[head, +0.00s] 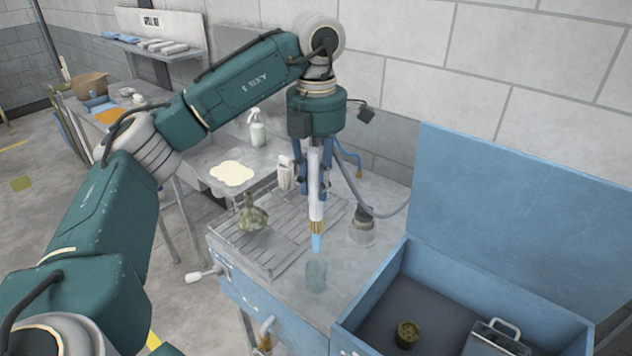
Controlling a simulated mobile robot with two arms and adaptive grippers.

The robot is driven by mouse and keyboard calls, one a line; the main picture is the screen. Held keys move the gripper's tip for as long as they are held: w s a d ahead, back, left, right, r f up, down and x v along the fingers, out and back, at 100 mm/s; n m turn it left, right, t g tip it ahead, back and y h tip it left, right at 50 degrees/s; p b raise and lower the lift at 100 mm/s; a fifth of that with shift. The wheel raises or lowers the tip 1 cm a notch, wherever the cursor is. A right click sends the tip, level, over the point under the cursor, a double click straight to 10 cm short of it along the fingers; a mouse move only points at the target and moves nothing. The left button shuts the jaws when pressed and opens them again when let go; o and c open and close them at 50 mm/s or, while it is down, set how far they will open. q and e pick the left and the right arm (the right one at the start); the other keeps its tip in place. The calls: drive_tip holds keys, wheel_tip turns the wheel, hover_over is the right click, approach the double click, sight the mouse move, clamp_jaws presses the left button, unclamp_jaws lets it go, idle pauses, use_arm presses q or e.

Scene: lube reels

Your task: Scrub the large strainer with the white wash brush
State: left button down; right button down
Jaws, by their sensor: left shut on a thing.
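My left gripper (314,150) points straight down, shut on the white wash brush (316,185). The brush is upright, with tan bristles (316,228) at its lower end and a light blue piece below them. A small grey-green, see-through cylinder (316,276) stands on the grey worktop just below the brush; I cannot tell whether they touch. A lumpy olive-green part (252,214) sits on the slatted rack to the left. A round olive-brown piece (407,334) lies in the blue tub. I cannot tell for certain which one is the large strainer. My right gripper is not in view.
The blue tub (378,292) with its raised lid (520,215) stands at right, holding a metal box (495,338). A capped jar (362,230) and hose are behind the brush. A spray bottle (257,130) and cream puddle (233,173) are on the back table.

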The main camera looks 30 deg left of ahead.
use_arm(q)
drive_tip(key=w+d+p, duration=0.2)
drive_tip(key=w+d, duration=0.1)
drive_tip(key=d, duration=0.9)
drive_tip(key=w+d+f+p, duration=0.1)
drive_tip(key=w+d+p, duration=0.1)
drive_tip(key=d, duration=1.1)
drive_tip(key=shift+w+f, duration=0.15)
drive_tip(key=shift+w, duration=0.4)
wheel_tip(320, 180, down, 26)
drive_tip(key=b, duration=1.8)
drive_tip(key=shift+f+b, duration=0.6)
drive_tip(key=shift+b, duration=0.1)
drive_tip(key=shift+a, duration=0.1)
